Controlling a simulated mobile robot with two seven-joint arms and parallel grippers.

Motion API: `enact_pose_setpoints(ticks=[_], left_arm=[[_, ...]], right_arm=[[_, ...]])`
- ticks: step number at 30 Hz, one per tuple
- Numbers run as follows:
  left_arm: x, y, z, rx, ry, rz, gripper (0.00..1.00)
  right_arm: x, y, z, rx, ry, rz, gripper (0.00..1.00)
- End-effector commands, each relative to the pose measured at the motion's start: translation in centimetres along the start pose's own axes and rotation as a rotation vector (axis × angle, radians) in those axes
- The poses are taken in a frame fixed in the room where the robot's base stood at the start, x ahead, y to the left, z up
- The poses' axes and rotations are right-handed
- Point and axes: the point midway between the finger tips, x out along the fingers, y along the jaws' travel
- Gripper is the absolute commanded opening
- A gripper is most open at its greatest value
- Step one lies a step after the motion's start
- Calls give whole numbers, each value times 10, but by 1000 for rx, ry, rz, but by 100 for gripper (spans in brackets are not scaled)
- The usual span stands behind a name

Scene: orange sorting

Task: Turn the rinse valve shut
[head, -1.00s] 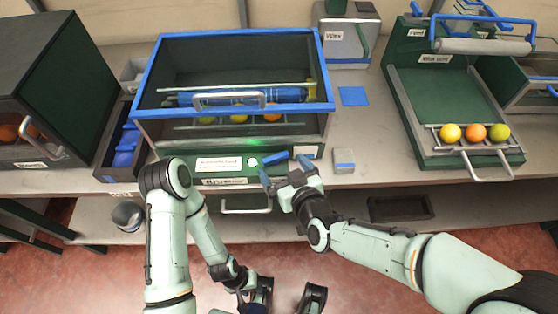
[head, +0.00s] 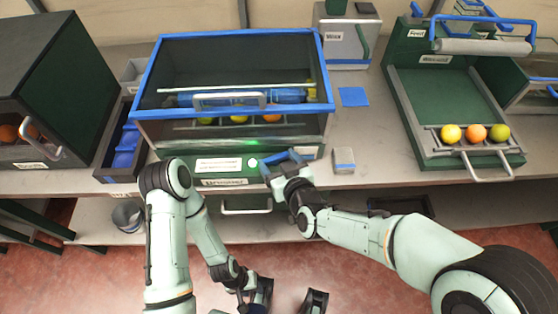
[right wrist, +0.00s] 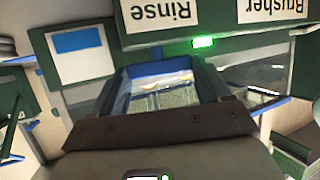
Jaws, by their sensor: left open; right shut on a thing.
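The rinse valve's blue handle (head: 275,158) is a short bar on the green front of the glass-fronted brusher machine (head: 180,178). My right gripper (head: 281,163) has its blue fingertips at either end of the bar and is shut on it. In the right wrist view the blue bar (right wrist: 160,68) lies between the two fingers (right wrist: 162,90), below an upside-down "Rinse" label (right wrist: 172,10). The gripper partly hides the valve's mount. My left gripper (head: 288,300) is open and empty, low in the head view, away from the machine.
A green light (right wrist: 203,42) glows beside the labels. A small grey-topped block (head: 343,160) stands just right of my right gripper.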

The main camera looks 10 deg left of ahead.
Motion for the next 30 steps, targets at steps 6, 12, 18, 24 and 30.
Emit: enact_pose_setpoints(ticks=[6, 12, 18, 24, 30], left_arm=[[-16, 4, 6, -1, -16, -4, 43], [-32, 9, 5, 0, -12, -2, 43], [-38, 12, 4, 1, -10, -1, 43], [-38, 12, 4, 1, -10, -1, 43], [-38, 12, 4, 1, -10, -1, 43]], right_arm=[[0, -6, -4, 49, -1, 112, 46], [1, -9, -4, 104, 1, 250, 46], [1, -9, -3, 139, 1, 336, 46], [1, -9, -2, 143, 3, 349, 46], [1, -9, -2, 144, 3, 348, 93]])
